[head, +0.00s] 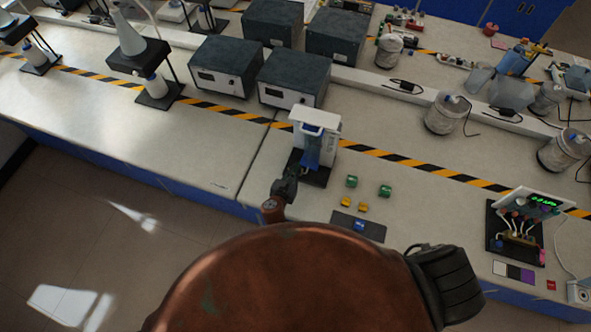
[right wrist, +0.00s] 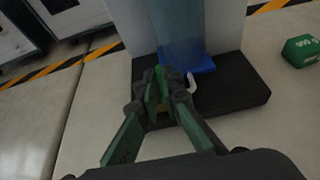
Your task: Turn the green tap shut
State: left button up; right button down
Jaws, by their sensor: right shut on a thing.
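A dispenser with a pale casing (head: 331,122) and a blue tank (head: 311,152) stands on a black base (head: 318,178) near the bench's front edge. In the right wrist view its translucent blue tank (right wrist: 177,35) rises behind my fingers, above the black base (right wrist: 235,93). The green tap (right wrist: 160,77) shows as a bright green piece at the fingertips, partly hidden by them. My right gripper (right wrist: 163,92) is shut on the green tap. In the head view my right gripper (head: 291,178) is at the dispenser's front left, and the tap is hidden. My left gripper is not in view.
Green blocks (head: 352,181) and yellow blocks (head: 347,202) lie right of the dispenser. A dark pad with a blue block (head: 359,226) is nearer the edge. Grey boxes (head: 294,78) stand behind. A meter on a board (head: 527,205) is at far right.

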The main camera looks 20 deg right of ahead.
jog(key=c, duration=2.4)
grip_release()
jog(key=shift+w, duration=0.1)
notch_tip(320, 180, up, 10)
